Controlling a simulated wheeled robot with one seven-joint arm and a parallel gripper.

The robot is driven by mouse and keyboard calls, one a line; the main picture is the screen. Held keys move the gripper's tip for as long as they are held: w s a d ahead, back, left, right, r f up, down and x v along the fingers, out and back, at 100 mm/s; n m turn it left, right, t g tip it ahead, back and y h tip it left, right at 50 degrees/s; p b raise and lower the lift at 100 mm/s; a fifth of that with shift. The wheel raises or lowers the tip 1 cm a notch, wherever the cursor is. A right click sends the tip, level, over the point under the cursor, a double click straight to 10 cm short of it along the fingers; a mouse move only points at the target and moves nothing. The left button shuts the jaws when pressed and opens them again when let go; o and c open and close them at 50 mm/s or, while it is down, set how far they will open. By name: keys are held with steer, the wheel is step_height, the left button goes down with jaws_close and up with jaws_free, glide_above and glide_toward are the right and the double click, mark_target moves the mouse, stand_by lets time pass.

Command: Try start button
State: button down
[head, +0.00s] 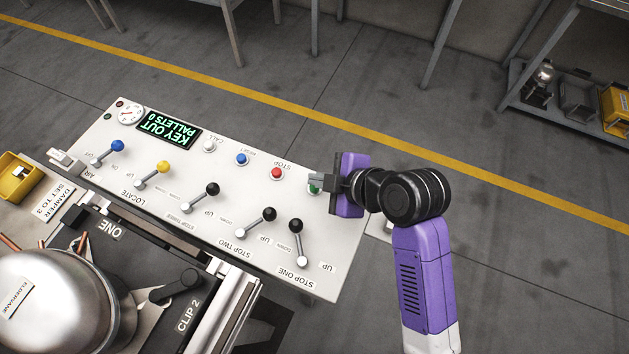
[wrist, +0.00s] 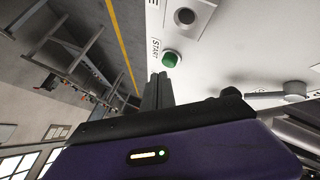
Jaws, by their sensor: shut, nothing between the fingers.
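The green start button (wrist: 170,58) sits beside a START label on the white panel in the wrist view. In the head view only a sliver of the green button (head: 314,189) shows, mostly hidden by my gripper (head: 318,180). My gripper is shut and empty, and its fingertips (wrist: 158,84) are right by the button in the wrist view. I cannot tell whether they touch it. The panel's display (head: 168,129) reads KEY OUT, PALLETS 0, upside down in the head view.
The panel (head: 225,190) also carries a red stop button (head: 276,173), a blue reset button (head: 241,159), a white call button (head: 209,146) and several levers. A dark round socket (wrist: 186,16) is near the start button. A silver compressor (head: 60,300) stands at lower left.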

steer(key=shift+r, duration=0.1)
step_height(320, 180, up, 5)
steer(key=p, duration=0.4)
stand_by(0.4)
stand_by(0.8)
